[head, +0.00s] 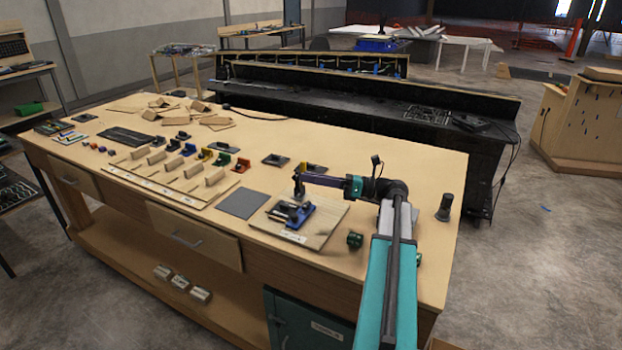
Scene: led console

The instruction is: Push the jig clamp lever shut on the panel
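The jig stands on a light wooden board (325,218) near the front edge of the workbench. It is a blue block (302,217) with dark parts on top. The clamp lever and the panel are too small to tell apart here, and I cannot tell the lever's position. My gripper (299,194) points down right at the back left of the blue block, at the end of my teal and black arm. Whether it touches the jig is unclear. Its fingers are too small and dark to show if they are open or shut.
A grey mat (243,203) lies left of the board. A dark cylinder (444,207) stands at the right. The bench is bare behind the jig, towards its back right corner.

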